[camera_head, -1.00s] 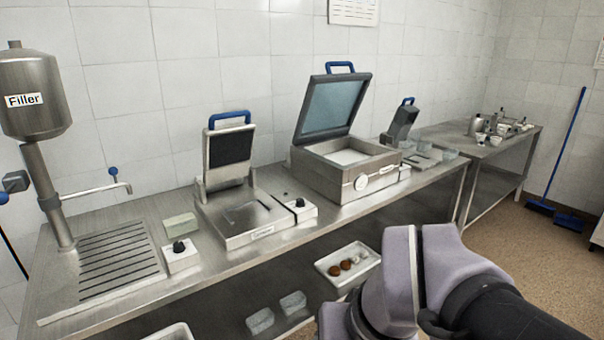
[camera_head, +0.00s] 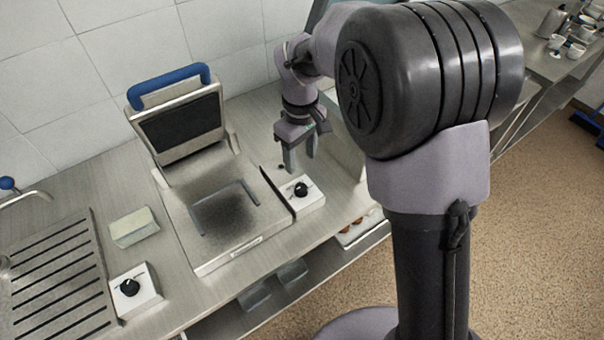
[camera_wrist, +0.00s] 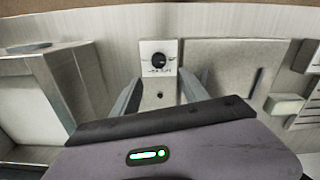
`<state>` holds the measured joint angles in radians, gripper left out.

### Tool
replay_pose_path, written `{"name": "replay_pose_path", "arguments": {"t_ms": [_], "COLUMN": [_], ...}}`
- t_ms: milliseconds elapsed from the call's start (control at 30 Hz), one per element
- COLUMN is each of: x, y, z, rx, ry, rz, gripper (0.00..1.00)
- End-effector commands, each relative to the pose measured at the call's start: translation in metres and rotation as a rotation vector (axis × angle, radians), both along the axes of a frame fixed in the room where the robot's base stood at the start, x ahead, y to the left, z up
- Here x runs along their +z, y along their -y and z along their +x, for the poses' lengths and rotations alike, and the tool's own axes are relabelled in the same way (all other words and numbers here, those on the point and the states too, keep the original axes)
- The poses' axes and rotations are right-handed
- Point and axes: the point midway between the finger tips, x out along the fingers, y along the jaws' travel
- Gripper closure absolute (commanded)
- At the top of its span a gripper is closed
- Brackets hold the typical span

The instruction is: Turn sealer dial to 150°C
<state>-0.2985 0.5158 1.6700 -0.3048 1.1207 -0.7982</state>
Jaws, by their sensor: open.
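A black dial (camera_head: 301,190) sits on a small white control box (camera_head: 312,203), right of a lidded press (camera_head: 238,260) whose lid stands open. The press label is too small to read. The dial also shows in the wrist view (camera_wrist: 159,60), with dark scale marks below it that I cannot read. My gripper (camera_head: 300,164) is open and empty, pointing down above and just behind the control box. In the wrist view my gripper (camera_wrist: 159,79) has its fingers on either side of the box, with the dial beyond the tips and roughly centred between them.
A second white box with a black dial (camera_head: 131,287) stands at the left by a slotted drain tray (camera_head: 60,280). A pale green block (camera_head: 134,227) lies near it. Shelf containers (camera_head: 292,270) sit below the counter. My arm hides much of the counter at right.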

Motion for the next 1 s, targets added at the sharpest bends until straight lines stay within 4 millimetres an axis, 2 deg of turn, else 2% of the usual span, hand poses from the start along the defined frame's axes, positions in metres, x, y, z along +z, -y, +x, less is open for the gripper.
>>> {"name": "replay_pose_path", "arguments": {"t_ms": [33,100,200,333,500,767,833,1000], "x": [-0.022,-0.043,-0.072,-0.101,-0.118,-0.12,-0.12,-0.12], "y": [0.0,0.001,0.0,0.0,0.0,0.0,0.0,0.0], "z": [-0.001,-0.001,-0.001,0.0,0.0,0.0,0.0,0.0], "rx": [-0.001,-0.002,-0.002,-0.002,-0.003,-0.003,-0.003,-0.003], "ry": [-0.004,-0.004,-0.003,-0.001,-0.001,0.001,0.001,0.001], "rz": [-0.001,-0.001,0.0,0.0,0.001,0.001,0.001,0.001], "gripper": [0.48,0.48,0.48,0.48,0.48,0.48,0.56,0.89]}}
